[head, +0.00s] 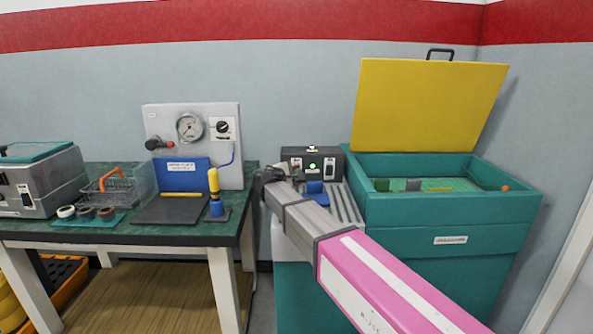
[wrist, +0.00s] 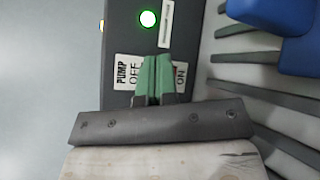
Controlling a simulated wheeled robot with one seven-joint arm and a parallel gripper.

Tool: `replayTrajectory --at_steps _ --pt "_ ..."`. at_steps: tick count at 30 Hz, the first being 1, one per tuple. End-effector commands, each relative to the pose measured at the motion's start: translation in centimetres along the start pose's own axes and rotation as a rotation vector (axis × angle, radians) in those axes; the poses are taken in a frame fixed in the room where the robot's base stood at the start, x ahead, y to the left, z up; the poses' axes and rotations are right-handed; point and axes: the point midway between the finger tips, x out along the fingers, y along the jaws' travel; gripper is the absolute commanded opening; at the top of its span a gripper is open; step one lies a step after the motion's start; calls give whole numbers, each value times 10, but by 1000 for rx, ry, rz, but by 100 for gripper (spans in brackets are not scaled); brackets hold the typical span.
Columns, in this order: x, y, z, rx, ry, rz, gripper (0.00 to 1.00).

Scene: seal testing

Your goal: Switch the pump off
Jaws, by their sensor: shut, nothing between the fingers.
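The dark control box (head: 312,153) stands at the back of the teal cabinet. Its pump switch plate (wrist: 125,74) is labelled PUMP, OFF and ON. In the wrist view, OFF is left of my fingers and ON is right. A green lamp (wrist: 148,19) beside the plate is lit; it also glows in the head view (head: 312,166). My gripper (wrist: 157,78) is shut and empty, its green fingertips over the switch plate. They hide the rocker, so its position and any contact cannot be told. In the head view my gripper (head: 268,176) is near the box's left end.
A blue block (head: 315,192) sits on the slatted surface before the box. Right of it stands a teal tank (head: 445,206) with a raised yellow lid (head: 430,105). On the left, a green-topped table (head: 135,236) carries a gauge panel (head: 215,150) and a yellow-and-blue handled tool (head: 214,185).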

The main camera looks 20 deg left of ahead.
Motion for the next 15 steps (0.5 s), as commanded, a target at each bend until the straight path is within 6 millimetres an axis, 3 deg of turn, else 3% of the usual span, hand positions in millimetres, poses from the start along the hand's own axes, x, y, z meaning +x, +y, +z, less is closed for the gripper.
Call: replayTrajectory --at_steps 15 --pt "4 4 -4 0 0 0 0"
